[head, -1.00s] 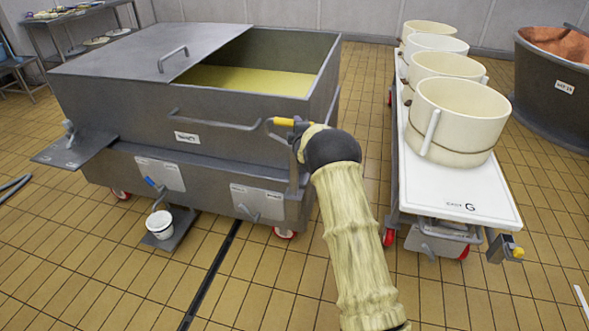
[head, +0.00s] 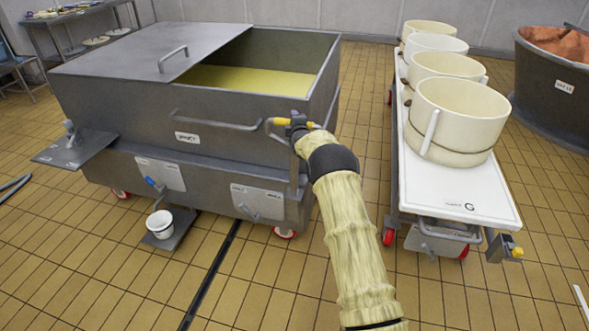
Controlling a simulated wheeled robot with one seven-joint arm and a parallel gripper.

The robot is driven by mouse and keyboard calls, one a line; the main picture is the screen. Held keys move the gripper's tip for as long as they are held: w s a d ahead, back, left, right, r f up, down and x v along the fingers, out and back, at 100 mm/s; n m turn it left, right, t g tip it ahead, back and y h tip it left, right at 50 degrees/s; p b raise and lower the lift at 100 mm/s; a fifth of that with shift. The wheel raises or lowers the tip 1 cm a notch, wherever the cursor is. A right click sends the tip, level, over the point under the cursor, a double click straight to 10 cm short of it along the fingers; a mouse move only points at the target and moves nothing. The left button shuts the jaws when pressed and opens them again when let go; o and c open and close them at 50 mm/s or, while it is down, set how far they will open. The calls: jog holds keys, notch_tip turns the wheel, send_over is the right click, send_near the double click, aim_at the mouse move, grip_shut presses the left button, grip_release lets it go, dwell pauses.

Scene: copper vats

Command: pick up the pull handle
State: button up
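A grey bar handle (head: 215,123) runs along the front wall of the large grey vat (head: 110,110). I cannot tell for sure which handle is the pull handle. Another bent bar end (head: 269,127) shows near the vat's front right corner. My gripper (head: 296,124) is at that corner, at the end of my arm in its pale sleeve. Yellow parts show on both sides of its dark body. The fingertips are small and partly hidden, so I cannot tell whether they touch or enclose anything.
The vat holds yellow liquid under a half-open lid with its own handle (head: 173,59). A white-topped cart (head: 470,195) with several cream tubs (head: 458,117) stands to the right. A small white bucket (head: 160,223) is below the vat. Tiled floor lies between vat and cart.

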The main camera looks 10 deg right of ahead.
jog(key=shift+w, duration=0.35)
dwell(0.3)
grip_shut()
jog(key=shift+w+r, duration=0.1)
jog(key=shift+r, duration=0.05)
